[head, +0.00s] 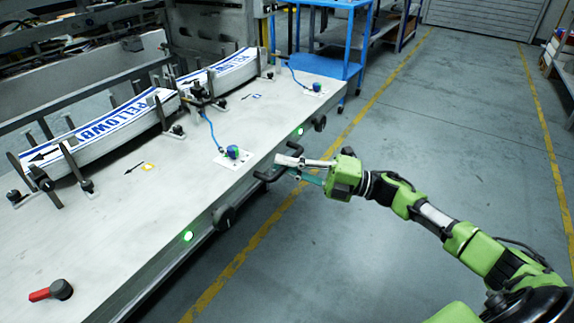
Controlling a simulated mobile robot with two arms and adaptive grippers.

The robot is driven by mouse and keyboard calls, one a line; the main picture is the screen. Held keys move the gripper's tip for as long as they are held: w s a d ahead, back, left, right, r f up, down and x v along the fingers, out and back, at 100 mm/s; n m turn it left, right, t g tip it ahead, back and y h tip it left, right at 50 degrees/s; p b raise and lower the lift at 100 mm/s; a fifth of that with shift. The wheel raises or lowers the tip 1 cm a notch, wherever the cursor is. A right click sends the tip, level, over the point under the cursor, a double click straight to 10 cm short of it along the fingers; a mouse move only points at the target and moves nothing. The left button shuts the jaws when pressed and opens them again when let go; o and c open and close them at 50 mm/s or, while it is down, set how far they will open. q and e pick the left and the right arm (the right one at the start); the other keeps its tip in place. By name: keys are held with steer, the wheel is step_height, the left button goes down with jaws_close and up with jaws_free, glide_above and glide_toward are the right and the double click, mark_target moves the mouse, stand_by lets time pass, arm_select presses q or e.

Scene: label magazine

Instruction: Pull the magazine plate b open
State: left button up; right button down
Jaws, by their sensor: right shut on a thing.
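The magazine plate (130,215) is a long pale grey surface running diagonally through the left half of the head view. A black handle (266,176) sticks out from its front edge. My right gripper (286,168) reaches in from the right and is shut on this handle. Its fingers hide part of the handle. Which plate is marked b cannot be read here. My left gripper is not in view.
Stacks of printed labels (105,128) stand between black posts on the plate. Black knobs (224,216) and green lights (188,236) line the front edge. A red-handled lever (50,291) is at lower left. A blue cart (340,45) stands behind. The floor at right is clear.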

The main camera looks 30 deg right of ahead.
stand_by(0.3)
steer(key=c, duration=2.1)
jaws_free()
steer(key=v, duration=1.2)
